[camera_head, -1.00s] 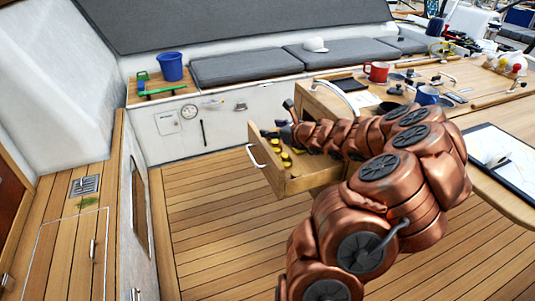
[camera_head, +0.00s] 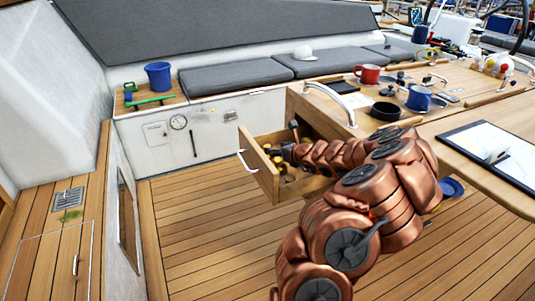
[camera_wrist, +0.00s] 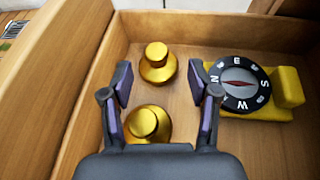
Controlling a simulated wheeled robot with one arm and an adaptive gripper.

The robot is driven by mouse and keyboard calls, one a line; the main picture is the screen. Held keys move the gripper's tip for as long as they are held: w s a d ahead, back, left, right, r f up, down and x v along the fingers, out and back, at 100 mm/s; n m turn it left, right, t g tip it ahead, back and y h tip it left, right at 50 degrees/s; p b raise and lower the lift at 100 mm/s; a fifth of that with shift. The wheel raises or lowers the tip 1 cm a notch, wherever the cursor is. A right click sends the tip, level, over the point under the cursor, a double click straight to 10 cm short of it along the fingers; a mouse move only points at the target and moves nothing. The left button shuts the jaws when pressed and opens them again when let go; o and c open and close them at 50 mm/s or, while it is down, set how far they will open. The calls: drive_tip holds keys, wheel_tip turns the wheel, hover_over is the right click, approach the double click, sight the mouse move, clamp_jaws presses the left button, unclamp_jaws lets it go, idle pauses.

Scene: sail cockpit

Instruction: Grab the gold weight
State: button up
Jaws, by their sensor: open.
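Two gold weights with knobs stand in the open wooden drawer. In the wrist view one gold weight (camera_wrist: 157,66) is farther away, just beyond the fingertips. The other gold weight (camera_wrist: 148,123) is nearer, its lower edge hidden by my gripper's body. My gripper (camera_wrist: 163,85) is open and empty above them, with one dark finger on each side. In the head view my gripper (camera_head: 288,152) is at the drawer (camera_head: 262,170), and the weights there are mostly hidden by my arm.
A yellow compass (camera_wrist: 285,88) with a black dial lies in the drawer, right beside the right finger. The drawer's wooden walls (camera_wrist: 75,75) are close on the left and far sides. On the table above are a red mug (camera_head: 368,74) and a blue mug (camera_head: 419,98).

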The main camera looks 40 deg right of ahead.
drive_tip(key=shift+a+x, duration=0.2)
drive_tip(key=shift+x, duration=2)
clamp_jaws()
